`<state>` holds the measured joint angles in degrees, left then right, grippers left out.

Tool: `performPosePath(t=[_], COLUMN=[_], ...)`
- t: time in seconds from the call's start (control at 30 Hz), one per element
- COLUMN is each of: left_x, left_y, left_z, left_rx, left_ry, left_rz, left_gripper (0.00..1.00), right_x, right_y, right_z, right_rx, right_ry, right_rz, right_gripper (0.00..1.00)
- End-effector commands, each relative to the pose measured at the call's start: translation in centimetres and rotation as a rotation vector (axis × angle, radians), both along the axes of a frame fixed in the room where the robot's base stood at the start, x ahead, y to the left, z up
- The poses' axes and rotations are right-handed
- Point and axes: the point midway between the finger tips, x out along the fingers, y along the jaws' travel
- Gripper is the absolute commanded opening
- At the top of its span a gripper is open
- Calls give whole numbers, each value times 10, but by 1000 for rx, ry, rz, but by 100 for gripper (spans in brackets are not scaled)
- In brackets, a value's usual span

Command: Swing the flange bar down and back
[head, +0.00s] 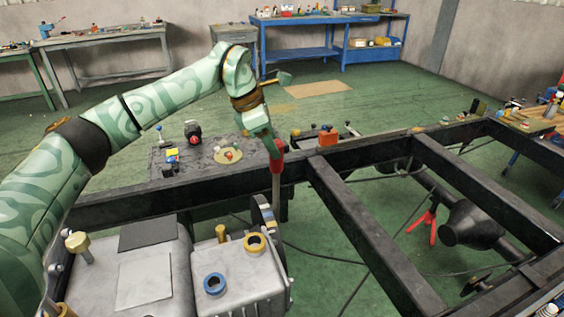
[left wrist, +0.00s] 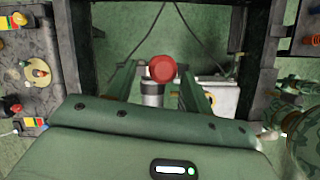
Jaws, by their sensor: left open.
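The flange bar (head: 276,190) stands upright beside the chassis rail, a pale metal bar with a red grip (head: 277,168) at its top. Its lower end is at the flange (head: 262,213) on the side of the grey metal housing. My left gripper (head: 275,157) points down at the red grip and covers its upper part. In the left wrist view the red end of the bar (left wrist: 162,68) shows between the two spread fingers of my left gripper (left wrist: 160,85). I cannot tell whether either finger touches it. My right gripper is not in view.
The black chassis frame (head: 350,215) crosses the middle and right. The grey housing (head: 145,275) with yellow and blue ringed ports fills the lower left. A dark table (head: 195,153) with small parts stands behind the rail. Cables lie on the green floor.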

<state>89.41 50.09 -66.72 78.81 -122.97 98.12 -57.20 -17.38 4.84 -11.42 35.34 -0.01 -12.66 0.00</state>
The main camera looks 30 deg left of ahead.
Motion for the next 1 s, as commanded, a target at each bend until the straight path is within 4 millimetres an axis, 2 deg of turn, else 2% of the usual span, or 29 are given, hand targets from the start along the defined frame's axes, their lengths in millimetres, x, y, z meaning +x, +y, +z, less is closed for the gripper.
performPosePath(t=[0.03, 0.23, 0.4, 0.67, 0.87, 1.0], left_x=[4, 13, 16, 16, 16, 16], left_y=[-4, -12, -15, -16, -16, -15], left_z=[-17, -45, -53, -53, -53, -53], left_rx=[-1, 0, 0, 0, 0, 2], left_ry=[5, 2, 0, -2, -1, -3], left_rz=[-2, -1, 0, 1, 0, 0], left_gripper=[52, 52, 52, 52, 0, 0], right_x=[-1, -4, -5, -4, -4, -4], right_y=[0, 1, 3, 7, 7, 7], right_z=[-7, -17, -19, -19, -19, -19], right_rx=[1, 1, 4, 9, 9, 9], right_ry=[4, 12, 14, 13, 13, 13], right_rz=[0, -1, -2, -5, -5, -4], right_gripper=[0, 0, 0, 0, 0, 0])
